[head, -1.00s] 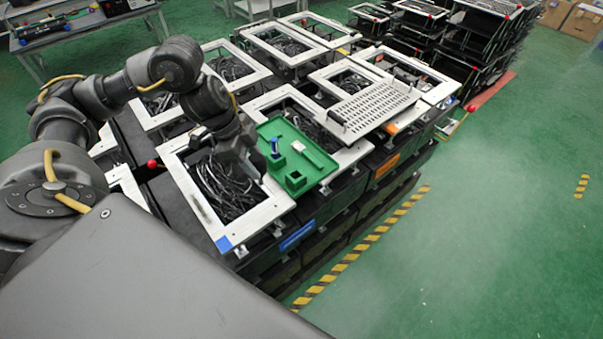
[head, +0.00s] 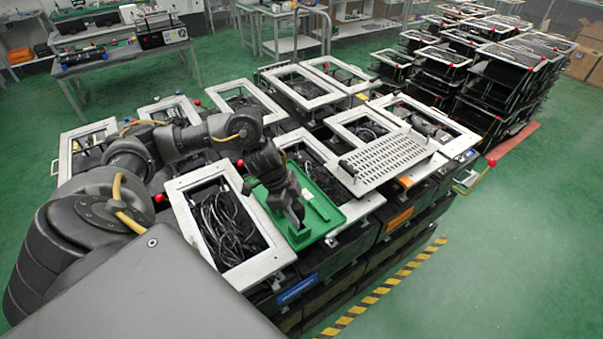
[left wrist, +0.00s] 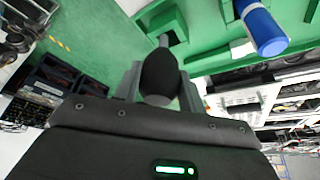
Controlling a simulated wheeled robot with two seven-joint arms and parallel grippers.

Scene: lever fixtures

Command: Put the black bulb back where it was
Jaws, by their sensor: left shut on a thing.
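My left gripper (head: 294,212) is over the green tray (head: 327,197) in the head view. In the left wrist view the gripper (left wrist: 160,88) is shut on the black bulb (left wrist: 159,72). The bulb's grey stem points toward a green block (left wrist: 162,22) on the tray; I cannot tell whether it touches the block. A blue cylinder (left wrist: 262,28) is to the right of the bulb in that view. My right gripper is not in view.
The tray lies on white-framed crates (head: 228,215) holding dark cables. A perforated metal plate (head: 388,160) lies to the right of the tray. Red knobs (head: 240,163) stick up near my arm. Green floor (head: 530,250) is open at the right.

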